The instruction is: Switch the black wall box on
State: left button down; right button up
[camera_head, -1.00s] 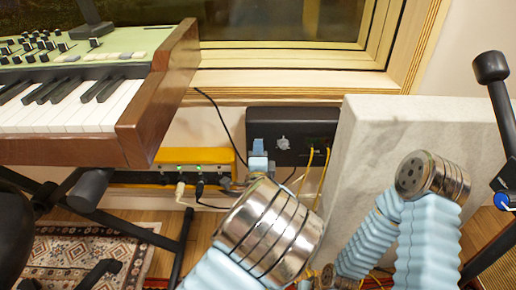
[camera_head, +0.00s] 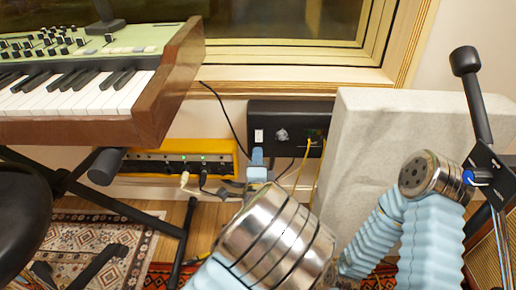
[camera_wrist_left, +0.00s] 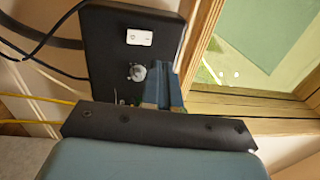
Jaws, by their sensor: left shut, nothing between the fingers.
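The black wall box (camera_head: 307,120) is fixed low on the wall under the window. It carries a small white switch (camera_head: 259,135) at its left and a grey knob (camera_head: 282,135) in the middle. My left gripper (camera_head: 257,156) is shut and empty, with its blue tips just below the switch; I cannot tell whether they touch the box. In the left wrist view, the box (camera_wrist_left: 104,55), switch (camera_wrist_left: 139,37) and knob (camera_wrist_left: 137,72) show beside the shut fingers (camera_wrist_left: 168,85). Whether the switch is on or off is too small to tell. My right gripper is out of view.
A pale stone-like panel (camera_head: 370,125) stands close to the box's right side. Yellow cables (camera_head: 304,160) hang from the box's right part. A yellow unit (camera_head: 225,158) with green lights sits left, below a wooden-sided keyboard (camera_head: 150,110). The window ledge (camera_head: 290,82) runs above.

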pick_arm(q)
jog(key=s, duration=0.4)
jog(key=shift+s+r, duration=0.15)
jog(key=shift+r, duration=0.1)
